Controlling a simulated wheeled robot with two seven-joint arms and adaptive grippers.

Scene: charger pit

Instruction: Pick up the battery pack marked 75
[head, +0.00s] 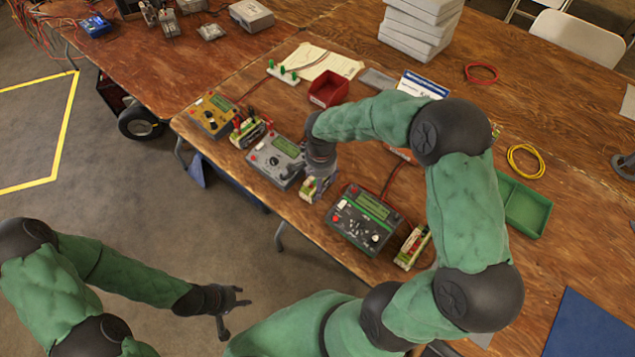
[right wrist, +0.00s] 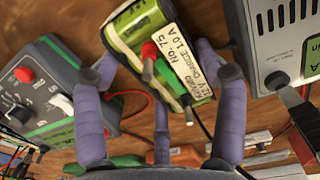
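In the head view the pack (head: 314,189) stands on the table between the grey and the black charger, partly hidden by my right gripper (head: 318,168). In the right wrist view my right gripper (right wrist: 157,60) is open, its fingers spread around the pack and close to its sides. The pack looks turned relative to the fingers; firm contact does not show. My left gripper (head: 236,304) is open and empty over the floor.
A grey charger (head: 274,160) and a black charger (head: 364,219) flank the pack closely. A yellow charger (head: 212,114), another pack (head: 249,131) and a pack at the right (head: 411,247) stand along the edge. Red leads lie behind. A green tray (head: 526,208) lies right.

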